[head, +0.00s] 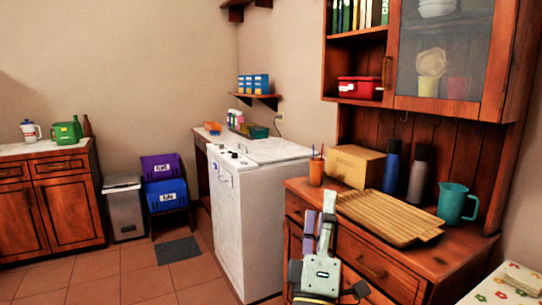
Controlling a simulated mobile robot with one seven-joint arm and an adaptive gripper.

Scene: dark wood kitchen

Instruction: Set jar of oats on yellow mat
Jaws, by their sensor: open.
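I cannot make out a jar of oats or a yellow mat in the head view. My gripper (319,216) is at the lower middle, in front of the wooden cabinet. Its two fingers point up and stand apart, with nothing visible between them. The light surface (507,286) at the lower right corner has coloured patches and is cut off by the frame, so I cannot tell what lies on it.
The cabinet top holds an orange cup (316,170), cardboard box (355,166), ribbed wooden board (389,217), dark bottles (418,174) and teal pitcher (456,203). A white appliance (258,205) stands left of it. Open tiled floor (150,280) lies further left.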

